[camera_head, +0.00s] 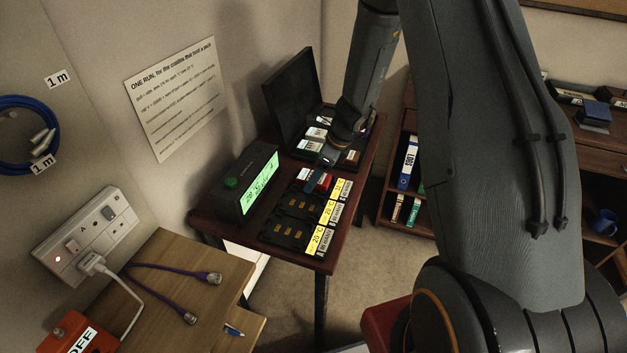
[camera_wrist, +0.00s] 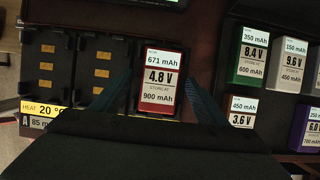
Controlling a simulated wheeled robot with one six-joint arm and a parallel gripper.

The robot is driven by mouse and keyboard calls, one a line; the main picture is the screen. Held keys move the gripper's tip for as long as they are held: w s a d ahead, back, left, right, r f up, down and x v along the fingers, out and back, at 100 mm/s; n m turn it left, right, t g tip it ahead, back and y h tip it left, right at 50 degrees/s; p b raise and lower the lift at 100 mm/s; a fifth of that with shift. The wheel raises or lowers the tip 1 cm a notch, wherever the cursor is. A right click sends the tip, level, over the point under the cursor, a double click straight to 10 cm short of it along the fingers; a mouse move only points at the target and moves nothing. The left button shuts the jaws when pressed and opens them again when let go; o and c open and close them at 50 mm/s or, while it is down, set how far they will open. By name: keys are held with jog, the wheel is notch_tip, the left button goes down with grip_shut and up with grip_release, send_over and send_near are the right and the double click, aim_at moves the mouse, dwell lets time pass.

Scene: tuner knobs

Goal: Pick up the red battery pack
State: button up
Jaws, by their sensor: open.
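The red battery pack (camera_wrist: 159,82) is seen from above in the wrist view, labelled 671 mAh, 4.8 V, store at 900 mAh. It sits in the end cradle of a black cradle row and also shows in the head view (camera_head: 317,181). My gripper (camera_wrist: 159,92) is open, its two dark fingers on either side of the pack. I cannot tell whether they touch it or how high above it they are. In the head view my gripper (camera_head: 329,157) is over the table near the pack, its fingertips hard to make out.
Two empty cradles (camera_wrist: 102,70) with copper contacts lie left of the pack. An open black case (camera_head: 293,88) at the right holds other packs, including a green one (camera_wrist: 252,58). A charger box with a lit green screen (camera_head: 260,188) stands behind the cradles.

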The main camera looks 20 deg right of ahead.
jog(key=c, duration=1.2)
jog(key=shift+c, duration=0.2)
